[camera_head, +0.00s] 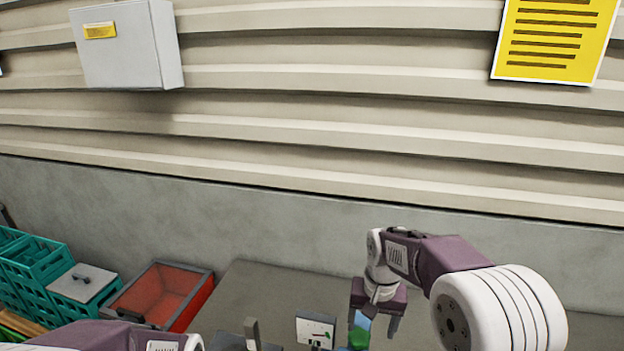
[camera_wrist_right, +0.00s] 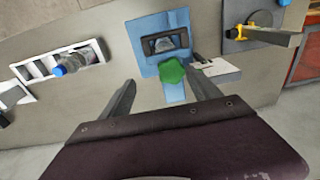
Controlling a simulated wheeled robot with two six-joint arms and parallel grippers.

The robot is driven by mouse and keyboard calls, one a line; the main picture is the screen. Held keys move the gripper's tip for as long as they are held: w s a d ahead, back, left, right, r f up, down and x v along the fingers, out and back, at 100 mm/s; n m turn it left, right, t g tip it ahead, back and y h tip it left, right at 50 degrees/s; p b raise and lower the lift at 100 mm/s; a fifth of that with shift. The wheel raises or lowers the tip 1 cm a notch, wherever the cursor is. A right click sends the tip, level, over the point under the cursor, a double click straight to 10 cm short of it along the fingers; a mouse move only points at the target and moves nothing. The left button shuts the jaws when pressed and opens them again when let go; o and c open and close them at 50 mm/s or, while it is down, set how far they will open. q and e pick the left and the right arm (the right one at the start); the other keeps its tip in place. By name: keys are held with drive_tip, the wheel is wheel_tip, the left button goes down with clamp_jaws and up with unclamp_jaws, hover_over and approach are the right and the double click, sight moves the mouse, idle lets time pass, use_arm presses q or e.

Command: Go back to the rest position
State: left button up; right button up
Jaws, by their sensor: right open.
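My right gripper (camera_head: 376,322) is open and points down over the grey table (camera_head: 275,292) at the bottom right of the head view. In the right wrist view, its two fingers (camera_wrist_right: 162,92) are spread with nothing held between them. Beyond the fingertips is a blue labeller-like unit (camera_wrist_right: 147,66) with a dark slot and a green knob-like part (camera_wrist_right: 172,72). In the head view, the blue part (camera_head: 362,320) and green part (camera_head: 357,339) show between and below the fingers. My left arm shows at the bottom left; its gripper is out of view.
A small white sign (camera_head: 315,329) stands left of the right gripper. A red bin (camera_head: 196,304) and teal crates (camera_head: 32,264) stand at the left.

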drive_tip(key=s+d+f+n+t, duration=0.1)
drive_tip(key=s+d+f+n, duration=0.15)
drive_tip(key=s, duration=0.35)
drive_tip(key=s+d+f+n+t, duration=0.1)
drive_tip(key=s+f, duration=0.3)
drive_tip(key=s, duration=0.3)
wheel_tip(320, 180, down, 13)
drive_tip(key=s+a+g+b, duration=0.1)
drive_tip(key=s+b, duration=0.1)
drive_tip(key=b, duration=1)
drive_tip(key=shift+m+b, duration=0.35)
drive_tip(key=shift+b, duration=0.05)
